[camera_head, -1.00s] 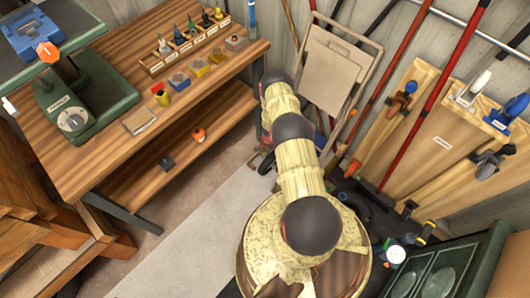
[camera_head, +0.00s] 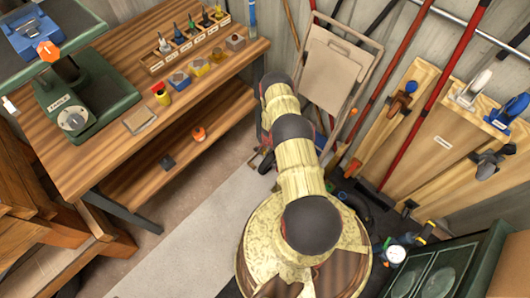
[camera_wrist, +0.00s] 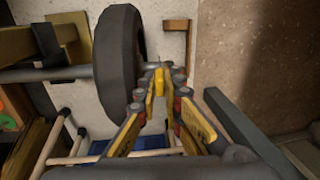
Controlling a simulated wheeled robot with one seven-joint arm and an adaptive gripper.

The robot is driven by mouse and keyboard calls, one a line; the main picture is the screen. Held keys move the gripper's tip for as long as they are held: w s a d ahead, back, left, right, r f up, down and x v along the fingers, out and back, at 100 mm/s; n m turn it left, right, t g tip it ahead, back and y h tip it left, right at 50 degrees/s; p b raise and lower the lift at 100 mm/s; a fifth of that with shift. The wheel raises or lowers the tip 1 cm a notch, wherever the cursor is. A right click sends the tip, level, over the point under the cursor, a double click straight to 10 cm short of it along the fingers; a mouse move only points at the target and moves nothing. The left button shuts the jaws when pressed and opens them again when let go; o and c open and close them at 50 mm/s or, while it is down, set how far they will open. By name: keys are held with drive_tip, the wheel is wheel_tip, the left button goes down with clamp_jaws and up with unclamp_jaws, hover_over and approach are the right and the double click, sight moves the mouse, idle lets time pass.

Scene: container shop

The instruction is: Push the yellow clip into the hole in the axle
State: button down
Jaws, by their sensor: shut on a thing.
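In the wrist view my gripper (camera_wrist: 163,98) is shut on the small yellow clip (camera_wrist: 159,80), which shows between the fingertips. The clip is by the end of the grey axle (camera_wrist: 60,74), just right of a black-tyred wheel (camera_wrist: 122,55). The axle runs level from the left through the wheel. The hole in the axle is hidden, and I cannot tell whether the clip is in it or only touching the axle. In the head view my arm hides the gripper, clip and most of the wheel.
A beige folding hand truck frame (camera_head: 333,72) leans on the wall beyond my arm. A wooden workbench (camera_head: 95,165) stands at left. Red-handled tools and wooden boards (camera_head: 455,110) line the right wall. Pale floor (camera_head: 195,240) lies clear between bench and arm.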

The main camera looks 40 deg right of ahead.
drive_tip(key=shift+w+f, duration=0.1)
drive_tip(key=shift+f, duration=0.85)
idle(1.1)
idle(0.3)
drive_tip(key=c, duration=1.8)
unclamp_jaws()
drive_tip(key=shift+c, duration=0.2)
drive_tip(key=shift+r, duration=0.1)
